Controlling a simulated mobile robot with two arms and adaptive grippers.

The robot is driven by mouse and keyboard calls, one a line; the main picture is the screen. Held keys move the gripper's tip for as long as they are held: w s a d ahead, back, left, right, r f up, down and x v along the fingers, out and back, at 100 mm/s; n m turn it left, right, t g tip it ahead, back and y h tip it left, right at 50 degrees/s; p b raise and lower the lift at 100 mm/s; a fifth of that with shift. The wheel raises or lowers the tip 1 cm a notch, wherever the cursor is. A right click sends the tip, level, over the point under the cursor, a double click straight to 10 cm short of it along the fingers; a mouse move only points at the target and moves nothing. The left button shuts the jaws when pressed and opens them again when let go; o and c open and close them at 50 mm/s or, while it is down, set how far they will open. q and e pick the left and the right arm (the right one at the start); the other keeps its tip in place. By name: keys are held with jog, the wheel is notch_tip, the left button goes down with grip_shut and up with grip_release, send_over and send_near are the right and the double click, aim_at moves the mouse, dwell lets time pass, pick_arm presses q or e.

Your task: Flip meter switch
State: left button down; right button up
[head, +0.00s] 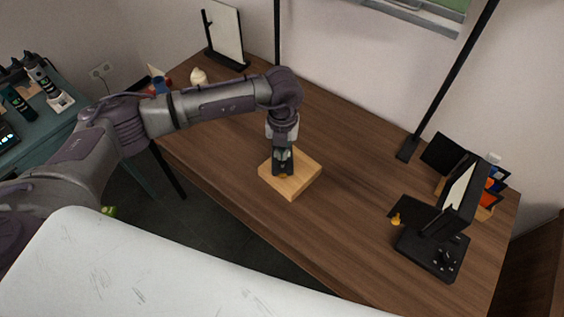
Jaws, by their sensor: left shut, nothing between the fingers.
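My left arm reaches in from the left, over the wooden table (350,215). My left gripper (283,174) points down at a light wooden block (296,187) near the table's middle. It is shut, with nothing seen between its fingers. The gripper hides the middle of the block's top, so I cannot tell whether a switch is there or whether the fingers touch it. A black device (432,252) with a tilted screen and small controls on its base stands at the right. I cannot tell which thing is the meter. My right gripper is not in view.
A black-framed board (226,35) stands at the back left, near a small cream object (198,77). A small orange figure (397,219) sits left of the black device. Black posts rise at the back. The table between block and device is clear.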

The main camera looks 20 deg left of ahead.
pick_arm(q)
jog(key=shift+f+b, duration=0.7)
jog(key=shift+f, duration=0.25)
jog(key=shift+s, duration=0.1)
jog(key=shift+r+p, duration=0.65)
jog(key=shift+r, duration=0.2)
jog(key=shift+r+p, duration=1.6)
jog(key=shift+r, duration=1.15)
jog(key=shift+f, duration=0.1)
